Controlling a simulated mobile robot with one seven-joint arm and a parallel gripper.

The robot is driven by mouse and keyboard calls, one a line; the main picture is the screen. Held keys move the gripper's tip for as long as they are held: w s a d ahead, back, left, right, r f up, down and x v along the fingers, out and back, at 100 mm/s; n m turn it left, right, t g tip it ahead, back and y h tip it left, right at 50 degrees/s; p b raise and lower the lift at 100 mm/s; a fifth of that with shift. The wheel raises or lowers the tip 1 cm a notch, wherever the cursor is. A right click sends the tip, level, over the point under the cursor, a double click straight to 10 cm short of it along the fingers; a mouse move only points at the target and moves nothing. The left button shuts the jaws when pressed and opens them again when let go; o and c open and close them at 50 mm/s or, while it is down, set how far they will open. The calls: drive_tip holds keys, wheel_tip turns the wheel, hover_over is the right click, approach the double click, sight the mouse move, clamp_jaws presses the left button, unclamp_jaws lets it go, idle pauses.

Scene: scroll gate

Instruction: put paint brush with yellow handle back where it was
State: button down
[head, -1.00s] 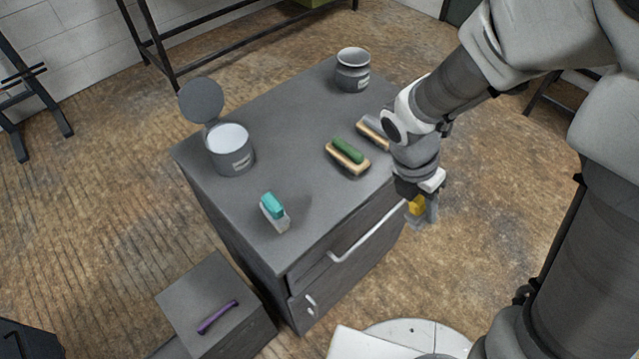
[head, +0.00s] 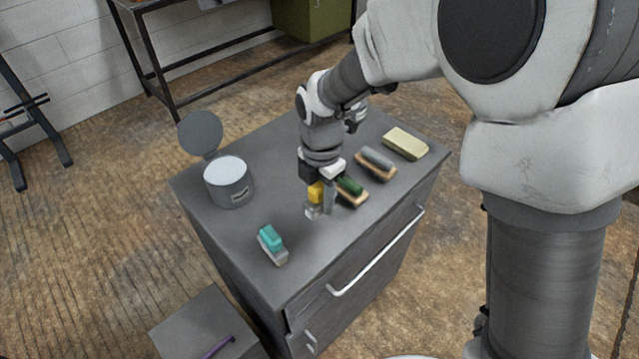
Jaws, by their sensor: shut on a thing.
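My gripper (head: 320,198) is shut on the paint brush with yellow handle (head: 316,192). It holds the brush over the grey cabinet top, with the bristle end pointing down. Whether the brush touches the top I cannot tell. A brush with grey handle (head: 376,158) lies farther right.
The cabinet (head: 290,262) carries an open paint can (head: 228,181) with raised lid at left and a cream block (head: 405,143) at back right. A purple object (head: 219,346) lies on a low grey box.

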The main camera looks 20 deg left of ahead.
sight(309, 196)
drive_tip(key=a+f, duration=0.1)
drive_tip(key=w+a+f, duration=0.1)
drive_tip(key=a, duration=0.1)
drive_tip(key=shift+w, duration=0.2)
wheel_tip(309, 196, down, 4)
drive_tip(key=c, duration=0.5)
unclamp_jaws()
drive_tip(key=shift+f, duration=0.1)
wheel_tip(309, 196, up, 12)
drive_tip(key=shift+r+p, duration=0.15)
drive_tip(key=shift+p, duration=0.25)
